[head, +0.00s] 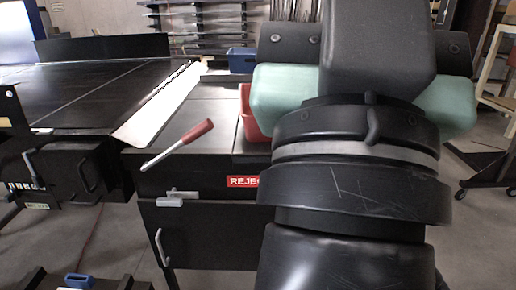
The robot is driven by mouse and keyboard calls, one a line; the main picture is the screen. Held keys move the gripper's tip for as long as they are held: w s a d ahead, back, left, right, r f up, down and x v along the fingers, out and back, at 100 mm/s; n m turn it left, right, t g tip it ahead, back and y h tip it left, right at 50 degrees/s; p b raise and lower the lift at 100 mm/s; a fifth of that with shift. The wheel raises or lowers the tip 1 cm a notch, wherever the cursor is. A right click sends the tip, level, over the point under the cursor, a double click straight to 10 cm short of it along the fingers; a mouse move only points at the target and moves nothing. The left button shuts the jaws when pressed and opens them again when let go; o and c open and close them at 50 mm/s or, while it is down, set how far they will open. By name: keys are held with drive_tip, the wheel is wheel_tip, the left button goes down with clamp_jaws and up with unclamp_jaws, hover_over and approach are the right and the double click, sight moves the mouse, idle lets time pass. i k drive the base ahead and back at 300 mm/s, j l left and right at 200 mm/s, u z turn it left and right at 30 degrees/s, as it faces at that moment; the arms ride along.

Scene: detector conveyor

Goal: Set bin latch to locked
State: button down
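The reject bin is a black cabinet (215,235) in the middle of the head view, with a red label (242,181) reading "REJE", its end hidden by my arm. A small grey metal latch (172,201) sits at the upper left of its front, across the seam under the top section. Its bar lies roughly level; I cannot tell whether it is locked. A grey pull handle (160,247) is below it. My arm's dark links fill the right of the view. My gripper cannot be made out.
A red bin (250,117) and a blue bin (241,60) stand behind, the red one partly hidden by my arm. A dark conveyor (85,85) is at left. A wheeled cart (485,165) stands at right.

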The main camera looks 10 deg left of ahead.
sight(175, 198)
drive_tip(key=i+j, duration=0.2)
drive_tip(key=j, duration=0.15)
drive_tip(key=i+j, duration=0.15)
drive_tip(key=j, duration=0.25)
drive_tip(key=i+j+z, duration=0.1)
drive_tip(key=j, duration=0.25)
drive_tip(key=i+j, duration=0.25)
drive_tip(key=j, duration=0.15)
